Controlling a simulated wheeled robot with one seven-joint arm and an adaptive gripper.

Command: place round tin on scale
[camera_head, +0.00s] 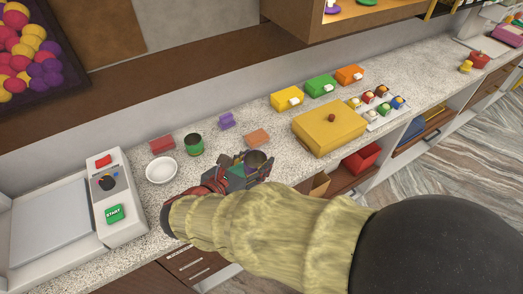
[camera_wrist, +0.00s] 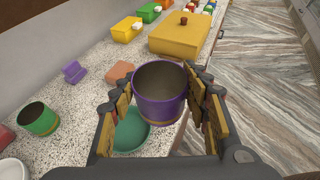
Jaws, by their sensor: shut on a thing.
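My gripper (camera_wrist: 165,108) is shut on a purple round tin (camera_wrist: 160,102) with a gold band near its base. The tin is open at the top and looks empty, and it is held upright over the counter's front edge. In the head view my gripper (camera_head: 243,168) is right of the white bowl, with the tin's dark opening (camera_head: 257,158) showing. A white machine with a flat grey plate (camera_head: 55,225), a dial and a green START button (camera_head: 115,213) stands at the far left; it may be the scale.
A teal round thing (camera_wrist: 131,130) lies below the held tin. A green tin (camera_head: 194,144), white bowl (camera_head: 161,170), and red (camera_head: 162,144), purple (camera_head: 227,121) and orange (camera_head: 257,137) blocks stand nearby. A large yellow box (camera_head: 328,128) is to the right.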

